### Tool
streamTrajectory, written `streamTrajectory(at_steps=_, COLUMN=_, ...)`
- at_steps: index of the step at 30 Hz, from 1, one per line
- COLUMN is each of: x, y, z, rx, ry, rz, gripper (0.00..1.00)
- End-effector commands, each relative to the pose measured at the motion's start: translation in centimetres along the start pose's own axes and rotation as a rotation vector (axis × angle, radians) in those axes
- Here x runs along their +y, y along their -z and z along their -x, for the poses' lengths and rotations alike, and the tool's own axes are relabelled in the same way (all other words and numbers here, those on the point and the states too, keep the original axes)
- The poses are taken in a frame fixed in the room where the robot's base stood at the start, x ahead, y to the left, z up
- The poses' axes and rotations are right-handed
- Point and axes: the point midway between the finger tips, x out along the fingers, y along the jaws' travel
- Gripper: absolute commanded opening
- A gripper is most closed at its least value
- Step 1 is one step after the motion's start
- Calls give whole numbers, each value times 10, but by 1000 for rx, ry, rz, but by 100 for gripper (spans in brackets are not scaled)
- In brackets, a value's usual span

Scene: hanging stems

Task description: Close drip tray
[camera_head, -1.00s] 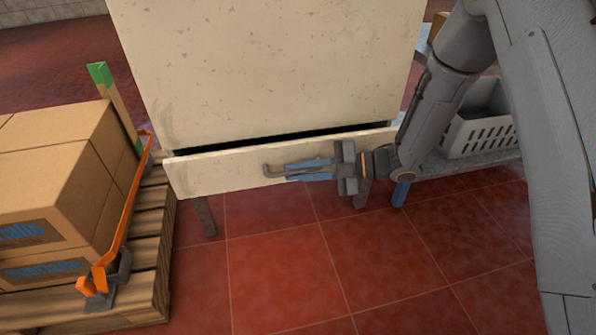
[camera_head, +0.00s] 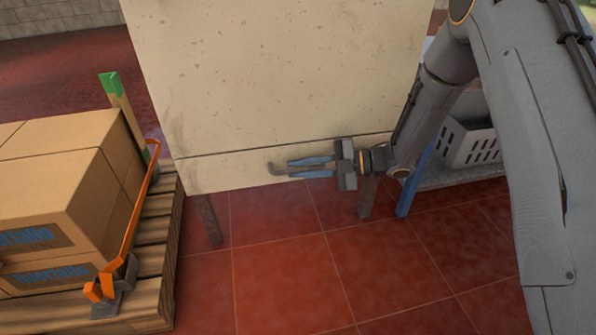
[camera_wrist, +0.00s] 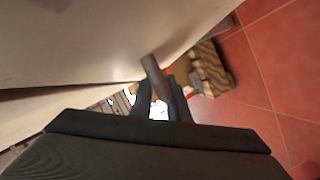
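The drip tray (camera_head: 235,172) is the low cream front panel at the bottom of a cream cabinet (camera_head: 280,75). Its top edge lies against the cabinet body, with only a thin dark seam between them. My gripper (camera_head: 283,169) lies sideways along the tray's front, with its blue fingers pointing left. A gap shows between the fingers. A dark grey bent piece is at the fingertips; I cannot tell whether it is a handle or part of a finger. In the wrist view, the dark fingers (camera_wrist: 160,97) are close beside the pale panel.
Cardboard boxes (camera_head: 60,185) stand on a wooden pallet (camera_head: 155,235) at the left, with an orange strap bar (camera_head: 140,215) along the side. A grey crate (camera_head: 468,145) sits on a low shelf at the right. The red tiled floor in front is clear.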

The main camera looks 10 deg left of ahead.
Motion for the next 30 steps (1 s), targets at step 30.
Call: streamTrajectory(at_steps=30, x=2, y=2, z=54, rx=1, ry=-1, rz=-1, gripper=30)
